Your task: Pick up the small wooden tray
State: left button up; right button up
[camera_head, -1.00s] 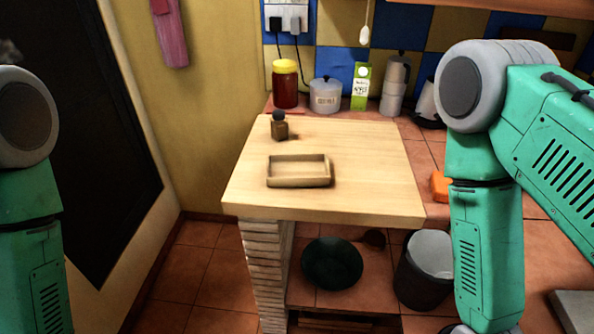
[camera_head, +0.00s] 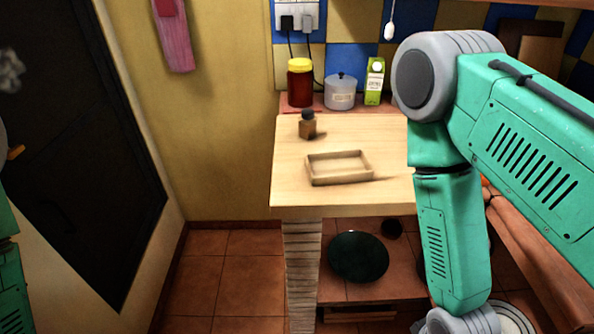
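The small wooden tray (camera_head: 340,181) lies flat on the light wooden counter top (camera_head: 300,196), near its front edge. It is rectangular with low walls and looks empty. My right arm comes down at the right of the picture, in front of the right part of the counter. Its gripper is below the frame. Only a sliver of my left arm shows at the left edge, and its gripper is out of view. Neither arm touches the tray.
A small dark-capped bottle (camera_head: 307,124) stands behind the tray. A yellow-lidded jar (camera_head: 300,83), a white lidded pot (camera_head: 340,92) and a green carton (camera_head: 374,81) stand farther back. A dark round plate (camera_head: 358,257) lies on the lower shelf. Floor at the left is clear.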

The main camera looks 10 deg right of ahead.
aim_at(325, 168)
jog(key=j+z, duration=0.6)
jog(key=z, duration=0.15)
jog(key=j+z, duration=0.4)
jog(key=k+l, duration=0.05)
jog(key=l, duration=0.1)
